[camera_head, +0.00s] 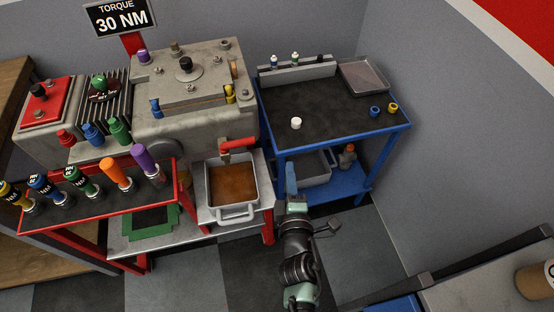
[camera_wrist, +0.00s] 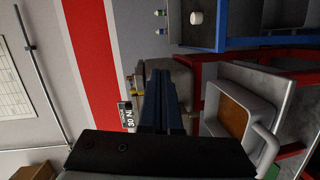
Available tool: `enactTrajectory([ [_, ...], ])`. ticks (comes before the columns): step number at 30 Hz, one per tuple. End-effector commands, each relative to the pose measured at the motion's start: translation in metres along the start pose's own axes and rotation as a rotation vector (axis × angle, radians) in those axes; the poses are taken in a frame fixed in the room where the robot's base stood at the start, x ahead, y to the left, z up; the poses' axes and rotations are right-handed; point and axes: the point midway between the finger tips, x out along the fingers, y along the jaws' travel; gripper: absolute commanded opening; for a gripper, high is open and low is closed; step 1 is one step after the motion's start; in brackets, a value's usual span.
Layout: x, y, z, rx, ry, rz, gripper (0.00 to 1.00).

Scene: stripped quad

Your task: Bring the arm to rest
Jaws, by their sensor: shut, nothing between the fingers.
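My arm rises from the bottom middle of the head view. My gripper (camera_head: 290,178) points away from me, in front of the blue bench's left leg in the picture. Its blue fingers are together and hold nothing. In the wrist view, my gripper (camera_wrist: 160,85) shows its shut fingers in the middle, with the room turned sideways. The fingers appear clear of everything, though the exact gap to the blue bench (camera_head: 345,148) cannot be told.
A pan (camera_head: 232,190) of brown liquid sits under a red tap (camera_head: 238,145), left of my gripper. A red rack (camera_head: 100,200) holds several coloured tools at the left. A grey engine block (camera_head: 190,75) stands behind. Another worktop (camera_head: 480,290) is at the lower right.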

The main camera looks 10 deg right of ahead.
Motion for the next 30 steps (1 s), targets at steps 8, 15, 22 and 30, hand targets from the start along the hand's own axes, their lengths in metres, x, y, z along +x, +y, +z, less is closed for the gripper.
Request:
enactTrajectory([
  [8, -0.004, 0.0, 0.006, -0.001, 0.001, -0.001, 0.0],
  [15, -0.004, 0.0, 0.006, 0.0, 0.001, -0.001, 0.0],
  [22, -0.004, 0.0, 0.006, 0.0, 0.001, -0.001, 0.0],
  [30, 0.027, 0.113, -0.022, 0.208, 0.005, 0.17, 0.0],
])
